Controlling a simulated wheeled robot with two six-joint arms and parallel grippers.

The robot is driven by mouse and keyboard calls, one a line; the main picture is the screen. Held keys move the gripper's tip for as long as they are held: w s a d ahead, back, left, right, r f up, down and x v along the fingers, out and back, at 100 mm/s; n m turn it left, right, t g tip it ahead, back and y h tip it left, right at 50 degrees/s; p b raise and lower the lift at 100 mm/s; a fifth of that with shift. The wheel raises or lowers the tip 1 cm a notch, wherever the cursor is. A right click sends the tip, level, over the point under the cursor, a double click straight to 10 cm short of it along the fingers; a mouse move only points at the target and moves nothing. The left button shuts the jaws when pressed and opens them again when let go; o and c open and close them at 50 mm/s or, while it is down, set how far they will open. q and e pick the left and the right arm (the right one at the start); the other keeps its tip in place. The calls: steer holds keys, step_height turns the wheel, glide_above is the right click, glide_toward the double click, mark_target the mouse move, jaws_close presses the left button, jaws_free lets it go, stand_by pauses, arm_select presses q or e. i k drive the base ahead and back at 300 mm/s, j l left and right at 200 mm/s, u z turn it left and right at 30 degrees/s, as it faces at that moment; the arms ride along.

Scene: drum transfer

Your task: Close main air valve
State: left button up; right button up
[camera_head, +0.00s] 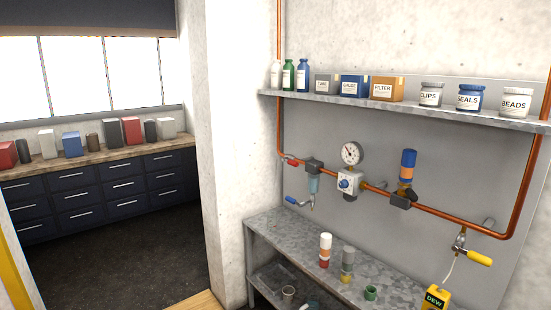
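A copper pipe (450,219) runs along the grey wall panel and carries several fittings. A valve with a small red lever (293,162) sits at the pipe's left end, by the wall corner. The lever looks roughly in line with the pipe, but it is small. A blue lever (292,201) is below the filter bowl (313,184). A yellow lever (479,258) is on a fitting at the lower right. No label shows which of these is the main air valve. A round gauge (351,153) stands above the regulator (347,183). Neither gripper is in view.
A shelf (460,115) with bottles, boxes and jars runs above the pipe. A grey metal bench (290,236) with small cups and bottles stands below. A yellow device (435,298) is at bottom right. A concrete pillar (235,120) is left of the valve; dark floor lies beyond.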

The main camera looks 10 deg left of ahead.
mark_target(292, 163)
steer(key=i+j, duration=0.75)
steer(key=i, duration=0.2)
steer(key=i+j+u, duration=0.1)
steer(key=i+j, duration=0.2)
steer(key=i, duration=0.15)
steer(key=i+j, duration=0.25)
steer(key=i, duration=0.2)
steer(key=i+j+u, duration=0.1)
steer(key=i, duration=0.35)
steer(key=j, duration=0.1)
